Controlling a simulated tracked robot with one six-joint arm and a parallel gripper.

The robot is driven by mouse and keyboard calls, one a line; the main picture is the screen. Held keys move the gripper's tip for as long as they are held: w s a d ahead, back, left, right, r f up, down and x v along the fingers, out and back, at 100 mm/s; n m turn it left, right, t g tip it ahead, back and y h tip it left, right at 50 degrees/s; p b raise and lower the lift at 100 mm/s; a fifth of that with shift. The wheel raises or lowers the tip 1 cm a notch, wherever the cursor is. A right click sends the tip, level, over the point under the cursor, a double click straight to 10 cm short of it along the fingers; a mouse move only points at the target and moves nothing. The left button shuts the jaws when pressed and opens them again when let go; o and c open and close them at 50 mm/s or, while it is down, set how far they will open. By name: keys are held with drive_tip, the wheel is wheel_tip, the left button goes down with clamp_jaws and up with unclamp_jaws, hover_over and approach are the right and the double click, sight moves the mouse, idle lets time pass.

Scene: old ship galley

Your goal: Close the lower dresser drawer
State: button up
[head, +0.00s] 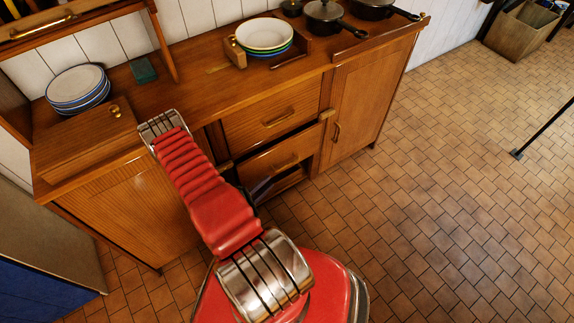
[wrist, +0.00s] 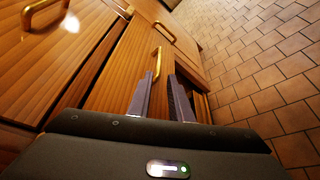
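The wooden dresser (head: 185,75) has an upper drawer (head: 252,127) with a brass handle and a lower drawer (head: 308,148) below it. The lower drawer seems to stand out a little from the dresser face; how far is hard to tell. Its brass handle is partly visible in the head view and shows in the wrist view (wrist: 157,58). My gripper (head: 262,188) is low in front of the lower drawer, partly hidden by my red arm. In the wrist view its two fingers (wrist: 162,78) are apart with nothing between them, pointing toward the drawer front near the handle. Contact cannot be told.
A right cupboard door (head: 362,105) is shut beside the drawers. Plates (head: 265,35), more plates (head: 77,88) and pans (head: 325,17) stand on the dresser top. A crate (head: 520,32) stands at the far right.

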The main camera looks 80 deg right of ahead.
sight(287, 165)
drive_tip(key=shift+d, duration=0.1)
idle(0.3)
drive_tip(key=shift+x, duration=6.8)
drive_tip(key=shift+s, duration=0.1)
drive_tip(key=shift+c, duration=0.6)
clamp_jaws()
